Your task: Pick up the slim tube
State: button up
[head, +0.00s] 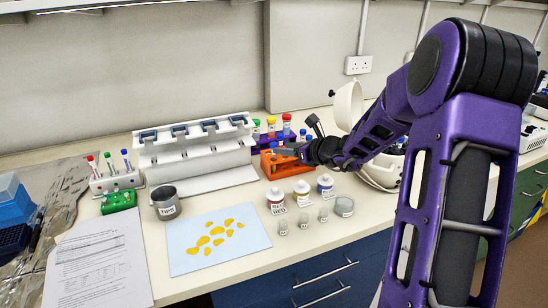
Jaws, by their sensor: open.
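My gripper (285,153) is over the orange rack (274,167), at the end of my purple arm reaching in from the right. It is open; its fingers are small and dark here, and they partly hide what stands in the rack. Small blue-capped tubes show around the orange rack. Behind it, tubes with green, yellow and red caps (287,124) stand in a purple rack. Slender tubes with red, green and blue caps (126,160) stand in a white rack (118,181) at the left. I cannot tell for certain which one is the slim tube.
A white multi-slot holder (195,152) stands left of the orange rack. In front are labelled bottles (276,200), small vials, a grey tin (165,203) and a blue sheet (185,258) with yellow pieces.

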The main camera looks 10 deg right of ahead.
aim_at(274, 160)
jog(key=x, duration=0.9)
jog(key=shift+w+a, duration=0.1)
jog(key=shift+c, duration=0.2)
grip_shut()
